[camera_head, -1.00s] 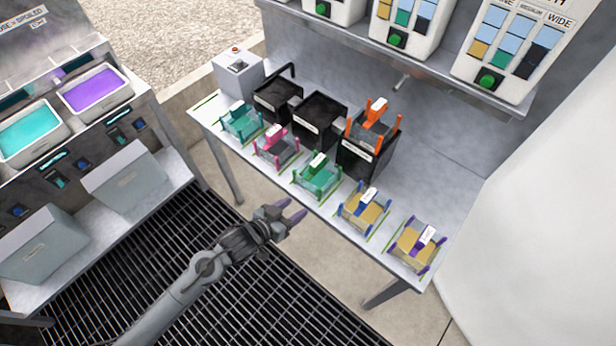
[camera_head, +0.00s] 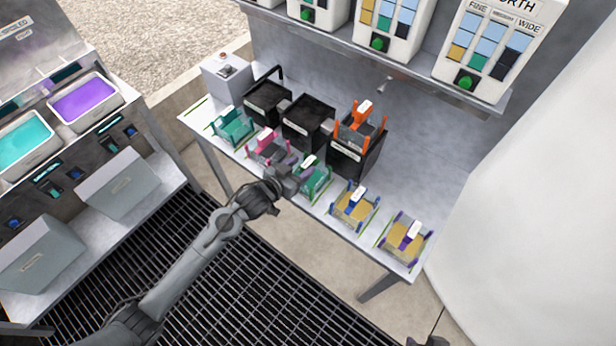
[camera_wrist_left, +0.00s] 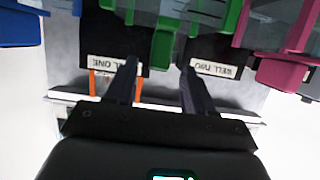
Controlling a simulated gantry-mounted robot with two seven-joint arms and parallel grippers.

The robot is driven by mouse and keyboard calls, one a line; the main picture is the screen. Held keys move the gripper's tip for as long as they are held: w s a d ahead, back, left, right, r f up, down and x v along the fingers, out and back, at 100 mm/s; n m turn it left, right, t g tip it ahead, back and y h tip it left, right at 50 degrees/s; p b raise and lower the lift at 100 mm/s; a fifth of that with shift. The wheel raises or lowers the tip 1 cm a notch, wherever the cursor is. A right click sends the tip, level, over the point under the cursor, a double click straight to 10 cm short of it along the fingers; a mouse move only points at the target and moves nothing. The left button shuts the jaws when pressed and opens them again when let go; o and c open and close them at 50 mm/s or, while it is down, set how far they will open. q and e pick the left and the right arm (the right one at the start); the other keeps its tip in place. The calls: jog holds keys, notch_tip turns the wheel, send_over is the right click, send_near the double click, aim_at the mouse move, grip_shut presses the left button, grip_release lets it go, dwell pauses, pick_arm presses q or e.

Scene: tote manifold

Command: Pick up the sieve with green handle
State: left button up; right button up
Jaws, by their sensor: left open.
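The sieve with green handle (camera_head: 316,180) stands on the table's front edge, in the middle of a row of sieves. It has green frame parts and a white label on top. In the left wrist view its green parts (camera_wrist_left: 163,48) show at the top middle, just beyond the fingers. My left gripper (camera_head: 292,172) is at the near left side of this sieve, partly in front of it.
A pink sieve (camera_head: 268,147) and a teal sieve (camera_head: 233,127) stand left of it; a blue one (camera_head: 354,207) and a purple one (camera_head: 404,241) stand right. Black wells (camera_head: 309,120) are behind, one holding an orange sieve (camera_head: 361,122). Dispensers (camera_head: 378,30) hang above the table.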

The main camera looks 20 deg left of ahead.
aim_at(306, 164)
pick_arm(q)
jog(key=x, duration=0.4)
jog(key=shift+d+b, duration=0.2)
jog(key=shift+b, duration=0.15)
grip_shut()
